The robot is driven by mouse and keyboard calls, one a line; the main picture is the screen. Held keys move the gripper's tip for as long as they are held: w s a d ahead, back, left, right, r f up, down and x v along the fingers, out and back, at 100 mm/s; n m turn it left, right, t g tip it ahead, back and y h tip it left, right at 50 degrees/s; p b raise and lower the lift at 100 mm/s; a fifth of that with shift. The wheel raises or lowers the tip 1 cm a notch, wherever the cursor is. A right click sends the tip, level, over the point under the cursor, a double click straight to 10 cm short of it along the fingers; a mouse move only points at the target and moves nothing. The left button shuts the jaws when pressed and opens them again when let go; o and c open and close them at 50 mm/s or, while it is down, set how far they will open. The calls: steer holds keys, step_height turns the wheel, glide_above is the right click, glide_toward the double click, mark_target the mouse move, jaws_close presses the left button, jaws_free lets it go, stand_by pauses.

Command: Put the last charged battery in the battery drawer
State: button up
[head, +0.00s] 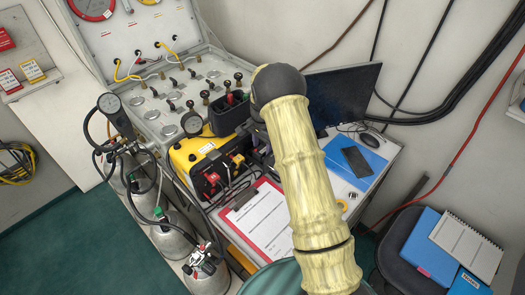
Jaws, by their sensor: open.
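My arm reaches over the table from the bottom, and its dark joint covers the middle of the view. Only part of my gripper (261,146) shows beside the arm, close to the right side of the yellow case; its fingertips are mostly hidden, but it is open. I cannot tell a battery for certain. A black holder (229,115) with a red-marked item in it stands behind the yellow case (196,153). The case has red and yellow fittings on its front. I cannot make out the battery drawer; the arm and clipboard hide much of the table's front.
A clipboard (262,214) lies in front of the case. Gas cylinders (173,240) with gauges and hoses stand at left. The valve panel (160,100) is behind. A monitor (345,92), mouse and blue folder (342,157) are at right. A chair (400,250) holds notebooks.

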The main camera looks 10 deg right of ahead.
mark_target(262, 150)
step_height(262, 150, up, 10)
steer(key=b, duration=0.2)
steer(key=shift+f+b, duration=0.25)
steer(key=shift+b, duration=0.1)
steer(key=s+r+n+t, duration=0.1)
steer(key=s+n, duration=0.4)
steer(key=s, duration=0.9)
steer(key=s+r+n+t, duration=0.1)
steer(key=s+n, duration=0.5)
steer(key=s, duration=0.9)
steer(key=shift+r+t, duration=0.3)
steer(key=shift+r, duration=0.55)
steer(key=shift+s, duration=0.1)
steer(key=shift+c, duration=0.2)
